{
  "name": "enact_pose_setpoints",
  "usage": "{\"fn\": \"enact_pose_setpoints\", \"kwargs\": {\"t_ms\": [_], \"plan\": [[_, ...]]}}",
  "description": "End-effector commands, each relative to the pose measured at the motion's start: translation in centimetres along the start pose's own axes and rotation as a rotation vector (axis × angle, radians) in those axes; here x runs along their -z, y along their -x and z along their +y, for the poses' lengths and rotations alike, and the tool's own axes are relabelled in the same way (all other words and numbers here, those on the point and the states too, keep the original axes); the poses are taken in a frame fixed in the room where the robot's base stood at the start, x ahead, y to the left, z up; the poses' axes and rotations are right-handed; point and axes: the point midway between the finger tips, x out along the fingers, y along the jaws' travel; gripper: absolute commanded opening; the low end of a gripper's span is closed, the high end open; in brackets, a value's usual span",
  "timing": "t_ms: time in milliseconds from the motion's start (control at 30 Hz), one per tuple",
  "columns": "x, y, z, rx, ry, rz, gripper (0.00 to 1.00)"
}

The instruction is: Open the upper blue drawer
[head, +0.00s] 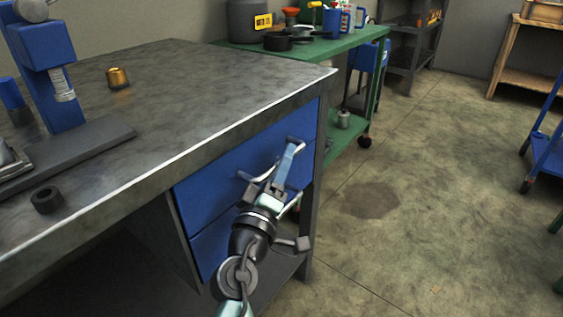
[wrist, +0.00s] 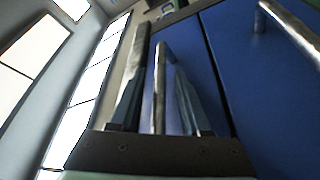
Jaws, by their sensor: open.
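The upper blue drawer (head: 215,180) is under the grey bench top and looks shut. Its metal bar handle (head: 246,176) is partly hidden behind my gripper (head: 287,155). In the wrist view, my gripper (wrist: 160,62) is open, with one finger on each side of the handle bar (wrist: 158,90). The bar runs lengthwise between the fingers, and I cannot tell whether either finger touches it. The upper drawer front (wrist: 192,48) also shows behind the fingers.
A lower blue drawer (head: 210,250) sits beneath; its handle (wrist: 290,28) shows at the right of the wrist view. A blue press (head: 48,70), a brass part (head: 118,77) and a dark ring (head: 46,199) stand on the bench (head: 190,85). Open floor (head: 420,200) lies to the right.

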Motion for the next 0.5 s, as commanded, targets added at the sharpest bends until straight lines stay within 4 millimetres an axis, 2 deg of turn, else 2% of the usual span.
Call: {"fn": "enact_pose_setpoints", "kwargs": {"t_ms": [33, 267, 500], "plan": [[0.00, 0.01, 0.01, 0.000, 0.000, 0.000, 0.43], [0.01, 0.03, 0.01, 0.000, 0.000, 0.000, 0.02], [0.02, 0.04, 0.00, 0.000, 0.000, 0.000, 0.00]]}}
